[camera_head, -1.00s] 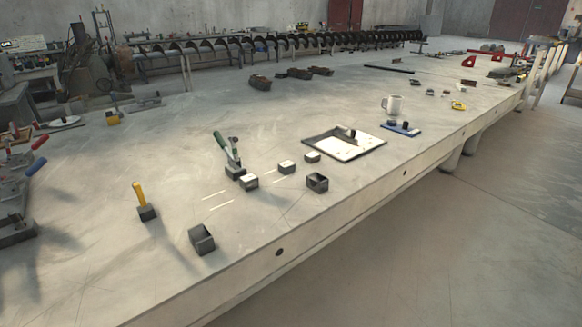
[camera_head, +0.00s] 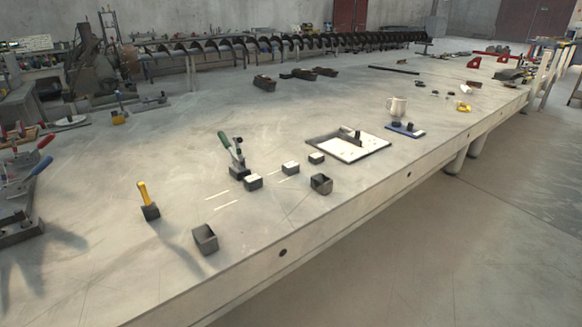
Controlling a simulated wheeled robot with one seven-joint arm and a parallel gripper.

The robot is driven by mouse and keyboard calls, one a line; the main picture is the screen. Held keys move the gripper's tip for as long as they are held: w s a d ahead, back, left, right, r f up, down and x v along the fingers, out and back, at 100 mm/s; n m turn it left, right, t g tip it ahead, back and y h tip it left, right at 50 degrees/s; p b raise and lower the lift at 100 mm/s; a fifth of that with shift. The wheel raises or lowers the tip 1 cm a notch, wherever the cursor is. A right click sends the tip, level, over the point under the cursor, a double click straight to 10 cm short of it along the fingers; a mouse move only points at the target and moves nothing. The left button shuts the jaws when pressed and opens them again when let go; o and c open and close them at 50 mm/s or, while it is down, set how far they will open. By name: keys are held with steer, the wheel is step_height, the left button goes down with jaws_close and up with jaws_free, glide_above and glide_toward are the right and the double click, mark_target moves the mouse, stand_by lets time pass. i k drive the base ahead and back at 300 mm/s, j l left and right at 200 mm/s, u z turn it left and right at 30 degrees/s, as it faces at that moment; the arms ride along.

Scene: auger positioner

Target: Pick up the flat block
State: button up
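Several small pale-topped blocks stand on the long grey table (camera_head: 110,230). One block (camera_head: 253,182) is just right of a green-handled clamp, a second block (camera_head: 290,168) lies further right, and a smaller, lower one (camera_head: 316,158) is near the white plate. I cannot tell for certain which of them is the flat block. My gripper is not in view, and nothing touches these blocks.
Near the blocks stand the green-handled clamp (camera_head: 237,158), two open dark boxes (camera_head: 205,239) (camera_head: 321,184), a yellow-handled tool (camera_head: 147,203) and a white plate (camera_head: 352,151). A mug (camera_head: 397,106) stands beyond. The front-left tabletop is mostly clear.

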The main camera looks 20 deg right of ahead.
mark_target(253, 179)
steer(key=u, duration=0.3)
steer(key=i+l+u, duration=0.25)
steer(key=l+u, duration=0.25)
steer(key=i+l+u, duration=0.25)
steer(key=l, duration=0.15)
steer(key=i+l, duration=0.15)
steer(key=l, duration=0.4)
steer(key=i+l+u, duration=0.1)
steer(key=l, duration=0.5)
steer(key=i+l, duration=0.15)
steer(key=l, duration=0.4)
steer(key=i+l+u, duration=0.1)
steer(key=l, duration=0.5)
steer(key=i+l, duration=0.15)
steer(key=l, duration=0.4)
steer(key=i+l+u, duration=0.1)
steer(key=l, duration=0.5)
